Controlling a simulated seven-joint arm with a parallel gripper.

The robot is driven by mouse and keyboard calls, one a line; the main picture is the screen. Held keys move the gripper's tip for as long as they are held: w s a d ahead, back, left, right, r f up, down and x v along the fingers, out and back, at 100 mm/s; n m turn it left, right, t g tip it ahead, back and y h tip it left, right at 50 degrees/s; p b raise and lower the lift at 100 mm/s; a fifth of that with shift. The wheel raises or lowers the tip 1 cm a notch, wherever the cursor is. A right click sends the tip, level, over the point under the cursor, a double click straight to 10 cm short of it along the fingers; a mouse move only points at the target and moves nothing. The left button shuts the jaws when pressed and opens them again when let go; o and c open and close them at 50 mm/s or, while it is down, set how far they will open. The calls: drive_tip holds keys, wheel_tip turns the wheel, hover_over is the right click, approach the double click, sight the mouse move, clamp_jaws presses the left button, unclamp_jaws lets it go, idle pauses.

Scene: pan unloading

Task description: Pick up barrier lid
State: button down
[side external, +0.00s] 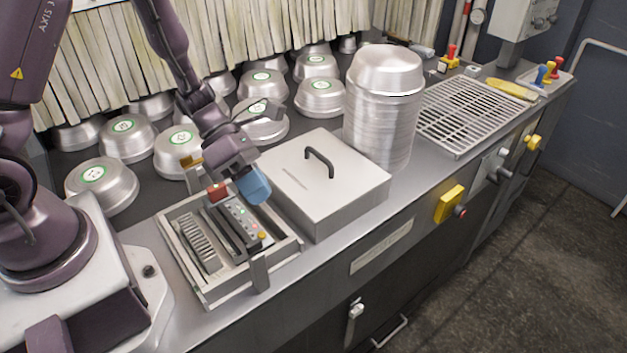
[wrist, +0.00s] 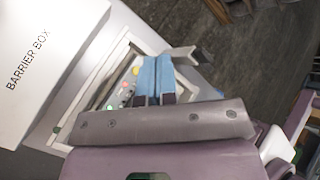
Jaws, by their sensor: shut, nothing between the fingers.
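The barrier box lid (side external: 322,172) is a square, pale metal cover with a black arched handle (side external: 319,160) on top. It sits level on its box, right of my gripper in the side view. In the wrist view, a pale surface marked BARRIER BOX (wrist: 45,65) fills the upper left; the handle is not visible there. My gripper (side external: 257,189) hangs beside the lid's left edge, above a shallow tray. Its blue fingers (wrist: 155,78) are shut together with nothing between them.
The metal tray (side external: 208,297) below my gripper holds a panel with small lights. A tall stack of round pans (side external: 378,125) stands behind and right of the lid. More pans (side external: 183,143) cover the back. A grated rack (side external: 470,113) lies further right.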

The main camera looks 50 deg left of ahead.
idle(0.4)
drive_tip(key=c, duration=1.4)
unclamp_jaws()
